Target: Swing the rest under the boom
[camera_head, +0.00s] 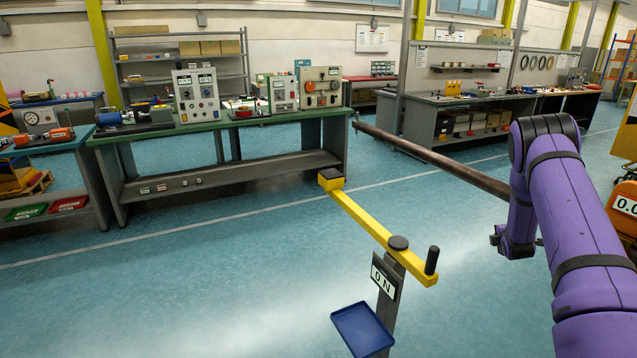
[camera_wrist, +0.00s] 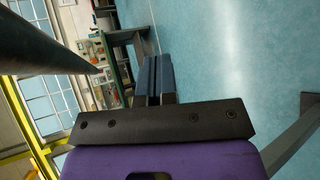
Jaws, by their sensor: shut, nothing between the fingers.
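The rest is a yellow bar (camera_head: 365,222) with a dark-topped pad (camera_head: 330,177) at its far end and an upright black handle (camera_head: 432,260) at its near end. It turns on a dark pivot cap (camera_head: 398,243) atop a post. The boom (camera_head: 430,160) is a long brown pole to the right of the rest. In the picture, the pad is left of the boom, apart from it. My gripper's fingers (camera_wrist: 158,78) are shut and empty in the wrist view; in the head view my purple arm hides them. A dark bar, seemingly the boom (camera_wrist: 45,50), crosses the wrist view's upper left.
A green-topped bench (camera_head: 225,122) with instruments stands behind. An orange unit (camera_head: 622,208) is at the right edge. The floor around the post is clear.

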